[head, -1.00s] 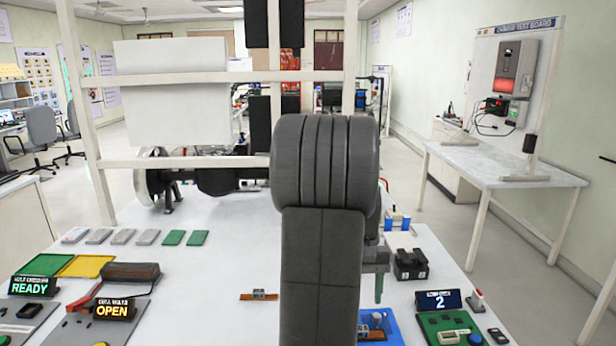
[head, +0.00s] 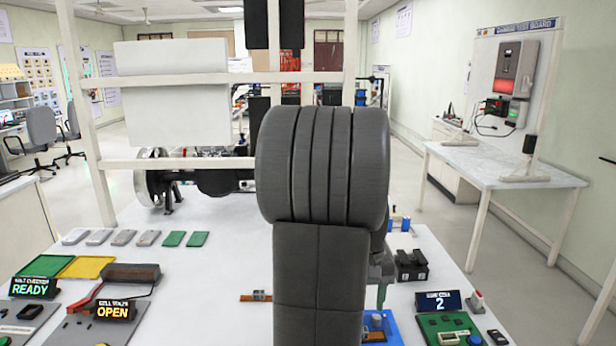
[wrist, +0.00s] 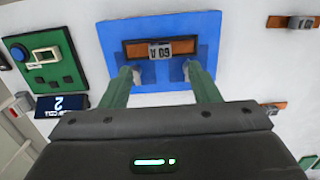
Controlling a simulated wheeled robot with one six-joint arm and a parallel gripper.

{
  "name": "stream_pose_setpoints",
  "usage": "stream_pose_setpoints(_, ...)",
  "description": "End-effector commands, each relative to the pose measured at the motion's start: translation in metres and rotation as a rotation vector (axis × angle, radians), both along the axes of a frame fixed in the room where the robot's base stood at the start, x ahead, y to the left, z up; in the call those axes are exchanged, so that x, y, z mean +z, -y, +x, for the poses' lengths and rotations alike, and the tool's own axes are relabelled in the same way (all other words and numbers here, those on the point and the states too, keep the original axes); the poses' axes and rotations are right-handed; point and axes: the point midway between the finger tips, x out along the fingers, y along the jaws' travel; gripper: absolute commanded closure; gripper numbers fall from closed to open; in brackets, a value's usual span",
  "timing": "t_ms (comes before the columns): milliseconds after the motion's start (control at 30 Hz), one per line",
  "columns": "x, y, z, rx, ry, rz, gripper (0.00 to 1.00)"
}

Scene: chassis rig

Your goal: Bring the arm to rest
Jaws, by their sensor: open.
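My gripper (wrist: 158,75) is open in the wrist view, its two green fingers apart with nothing between them. It is over a blue tray (wrist: 205,25), with an orange-brown strip (wrist: 133,51) carrying a grey block marked "60 A" (wrist: 160,50) lying in the tray beyond the fingertips. I cannot tell the exact height above it. In the head view my arm covers the middle of the bench, hiding most of the gripper; part of a green finger (head: 381,296) shows above the blue tray (head: 392,334).
A green board (head: 446,328) and a display reading "2" (head: 438,301) stand right of the tray. A black block (head: 411,265) sits behind them. Another brown strip (head: 256,297) lies left of my arm. A white frame (head: 225,164) rises at the back.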

Motion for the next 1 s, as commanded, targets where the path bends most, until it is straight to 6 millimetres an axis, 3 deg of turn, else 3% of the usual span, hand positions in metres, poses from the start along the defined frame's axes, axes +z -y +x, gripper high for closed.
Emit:
stream_pose_setpoints(100, 0.014, 0.000, -0.001, -0.001, 0.036, 0.000, 0.44)
stream_pose_setpoints(333, 0.025, 0.000, -0.002, -0.001, 0.068, 0.001, 0.44)
stream_pose_setpoints(767, 0.024, 0.000, -0.002, 0.008, 0.073, -0.004, 0.44)
stream_pose_setpoints(1000, 0.013, 0.002, -0.007, 0.124, 0.121, -0.073, 0.44)
